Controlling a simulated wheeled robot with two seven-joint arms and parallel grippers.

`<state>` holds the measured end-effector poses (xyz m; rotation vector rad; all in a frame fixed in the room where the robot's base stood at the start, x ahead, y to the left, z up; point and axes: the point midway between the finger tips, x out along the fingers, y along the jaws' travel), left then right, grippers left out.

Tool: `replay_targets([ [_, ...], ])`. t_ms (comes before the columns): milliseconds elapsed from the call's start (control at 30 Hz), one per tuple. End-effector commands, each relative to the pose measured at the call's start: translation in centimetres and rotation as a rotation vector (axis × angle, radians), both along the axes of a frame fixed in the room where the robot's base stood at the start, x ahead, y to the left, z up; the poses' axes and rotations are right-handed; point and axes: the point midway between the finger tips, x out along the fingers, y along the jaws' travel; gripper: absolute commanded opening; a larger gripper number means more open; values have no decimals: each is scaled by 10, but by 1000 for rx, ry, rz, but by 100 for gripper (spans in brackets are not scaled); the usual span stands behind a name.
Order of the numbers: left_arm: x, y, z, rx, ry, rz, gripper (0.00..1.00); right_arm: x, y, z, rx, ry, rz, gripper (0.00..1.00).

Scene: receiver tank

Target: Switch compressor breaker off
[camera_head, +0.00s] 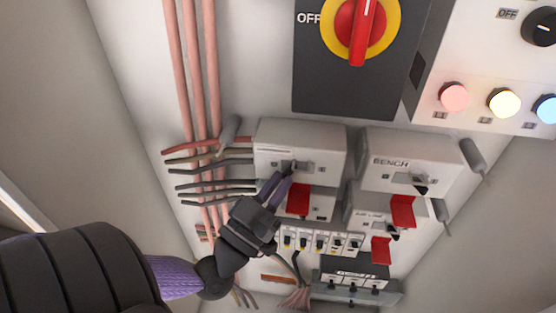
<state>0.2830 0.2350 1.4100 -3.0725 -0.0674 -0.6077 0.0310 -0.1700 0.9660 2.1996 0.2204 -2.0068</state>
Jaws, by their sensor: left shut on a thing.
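The upper-left breaker (300,140) is a light grey box on the panel, and its label is too small to read. Its small toggle (297,166) sits at its lower front edge. My left gripper (284,178) comes up from the lower left, with its purple-grey fingers shut on this toggle. The fingers partly hide the toggle, so I cannot tell its position. A red flap (298,200) hangs just below, right of the fingers. My right gripper is not in view.
A breaker marked BENCH (405,160) stands to the right, with red flaps (403,211) below. A red-and-yellow rotary switch (357,30) is above. Pink pipes (190,80) and dark cables (215,171) run at the left. Small breakers (320,242) line up below.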

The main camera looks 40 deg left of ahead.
Motion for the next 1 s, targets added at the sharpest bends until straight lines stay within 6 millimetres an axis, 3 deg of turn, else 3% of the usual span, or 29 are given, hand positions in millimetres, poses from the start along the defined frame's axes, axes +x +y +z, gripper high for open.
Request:
replay_targets([
  [200,0,0,0,0,-1,1,0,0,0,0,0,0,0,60],
  [233,0,0,0,0,-1,1,15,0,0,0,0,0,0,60],
  [400,0,0,0,-1,-1,2,49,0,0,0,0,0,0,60],
  [733,-5,0,-3,1,0,1,49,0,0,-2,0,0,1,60],
  [1000,-61,-3,-30,0,6,2,49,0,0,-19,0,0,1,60],
])
